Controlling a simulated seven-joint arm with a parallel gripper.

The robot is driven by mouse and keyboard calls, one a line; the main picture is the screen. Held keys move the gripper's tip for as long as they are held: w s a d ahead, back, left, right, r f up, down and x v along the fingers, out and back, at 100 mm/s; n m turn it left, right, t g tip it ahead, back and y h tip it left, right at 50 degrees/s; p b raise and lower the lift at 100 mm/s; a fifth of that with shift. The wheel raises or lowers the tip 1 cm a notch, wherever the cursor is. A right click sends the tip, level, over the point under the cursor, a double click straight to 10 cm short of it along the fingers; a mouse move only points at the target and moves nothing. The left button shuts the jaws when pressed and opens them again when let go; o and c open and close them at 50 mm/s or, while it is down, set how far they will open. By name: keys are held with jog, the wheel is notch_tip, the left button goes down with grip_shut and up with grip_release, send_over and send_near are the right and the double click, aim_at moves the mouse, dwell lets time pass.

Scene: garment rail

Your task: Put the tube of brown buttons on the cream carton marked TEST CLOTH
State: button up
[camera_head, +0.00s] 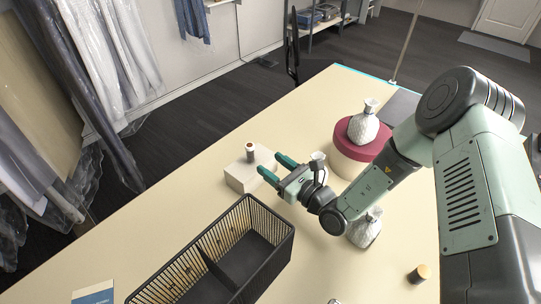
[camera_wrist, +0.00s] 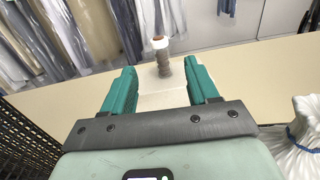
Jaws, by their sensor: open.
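A small tube (camera_head: 250,152) with a brown top stands upright on the cream carton (camera_head: 240,178). In the wrist view the tube (camera_wrist: 163,60) shows a pale band above a grey-brown lower part, on the pale carton top (camera_wrist: 161,92). No marking on the carton is readable. My gripper (camera_head: 276,165) is open and empty, just right of the tube in the head view. In the wrist view the tube lies beyond and between the two green fingers, and neither finger appears to touch it.
A black wire basket (camera_head: 285,232) with a divider stands in front of the carton. A red-lidded round box (camera_head: 345,165) bears a white wrapped vessel (camera_head: 363,127); another vessel (camera_head: 365,232) stands near my arm. A cork-topped item (camera_head: 418,273) is front right. Table left of the carton is clear.

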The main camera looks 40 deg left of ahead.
jog(key=shift+d, duration=0.25)
jog(key=s+d+r+n+g+h, duration=0.1)
jog(key=d+r+n+g+h, duration=0.1)
jog(key=d+r+n, duration=0.4)
jog(key=s+d+r+n+g+h, duration=0.1)
jog(key=d+r+n+g+h, duration=0.15)
jog(key=r, duration=0.55)
jog(key=s+d+r+n+g+h, duration=0.1)
jog(key=d+r+n+g, duration=0.2)
jog(key=r+n, duration=0.35)
jog(key=s+d+r+n+t+h, duration=0.1)
jog(key=s+d+r+t+h, duration=0.1)
jog(key=d, duration=0.8)
jog(key=s+d+r+n+t+h, duration=0.2)
jog(key=d+r+t+h, duration=0.3)
jog(key=d, duration=0.6)
jog(key=s+d+r+n+t+h, duration=0.1)
jog(key=s+d+r+t+h, duration=0.2)
jog(key=d, duration=0.7)
notch_tip(320, 180, up, 4)
jog(key=shift+s+d+f+t+h, duration=0.1)
jog(key=shift+s+d+t+h, duration=0.15)
jog(key=shift+t+h, duration=0.75)
